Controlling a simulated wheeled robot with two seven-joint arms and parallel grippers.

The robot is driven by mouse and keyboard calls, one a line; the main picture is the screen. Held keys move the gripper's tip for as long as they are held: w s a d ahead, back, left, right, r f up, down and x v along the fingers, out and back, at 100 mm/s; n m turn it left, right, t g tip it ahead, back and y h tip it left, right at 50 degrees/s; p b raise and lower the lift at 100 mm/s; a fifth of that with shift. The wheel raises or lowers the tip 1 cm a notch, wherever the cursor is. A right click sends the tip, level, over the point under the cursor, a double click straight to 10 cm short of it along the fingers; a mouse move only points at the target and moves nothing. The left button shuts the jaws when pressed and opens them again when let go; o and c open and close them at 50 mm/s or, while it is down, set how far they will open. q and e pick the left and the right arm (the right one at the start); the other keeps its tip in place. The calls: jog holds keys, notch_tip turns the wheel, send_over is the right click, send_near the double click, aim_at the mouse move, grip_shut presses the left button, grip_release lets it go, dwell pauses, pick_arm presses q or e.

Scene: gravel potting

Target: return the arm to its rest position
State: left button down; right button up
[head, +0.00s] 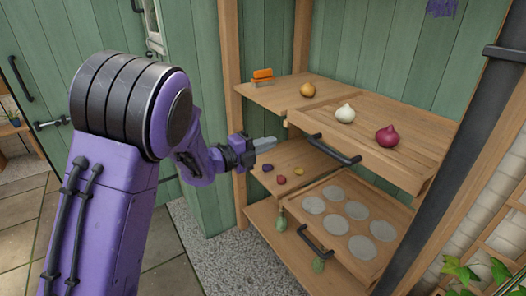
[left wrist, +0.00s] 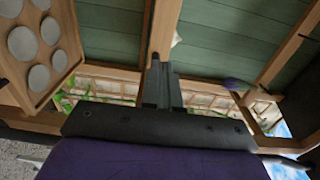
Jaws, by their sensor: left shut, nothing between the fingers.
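My left arm comes in from the left of the head view, purple with black bands. Its gripper (head: 265,145) is shut and empty in front of the wooden shelf unit, close to the middle shelf's left end. In the left wrist view the closed fingers (left wrist: 161,82) point toward the shelf's wooden post, with nothing between them. My right gripper is not in either view.
The upper drawer (head: 375,150) carries a white onion (head: 345,114) and a red onion (head: 388,136). A yellow onion (head: 308,90) and an orange brush (head: 262,76) are behind. A lower drawer (head: 374,267) has round discs. Gravel (head: 225,262) lies below.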

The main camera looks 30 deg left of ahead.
pick_arm(q)
jog(key=s+a+f+n+g+y, duration=0.15)
jog(key=s+f+n+y, duration=0.3)
jog(key=f+n, duration=0.7)
jog(key=s+a+f+n+g+y, duration=0.15)
jog(key=s+f+n+y, duration=0.3)
jog(key=f+n, duration=0.75)
jog(key=s+d+f+n+g, duration=0.2)
jog(key=s+f, duration=0.4)
jog(key=s, duration=0.3)
jog(key=s+d+f+n+g+y, duration=0.1)
jog(key=s+f+g, duration=0.3)
jog(key=s, duration=0.5)
jog(key=s+d+f+n+g, duration=0.2)
jog(key=s+f+n+g, duration=0.1)
jog(key=s+f, duration=0.5)
jog(key=shift+s+d+f+g+y, duration=0.4)
jog(key=shift+s+g, duration=0.2)
jog(key=shift+s, duration=0.5)
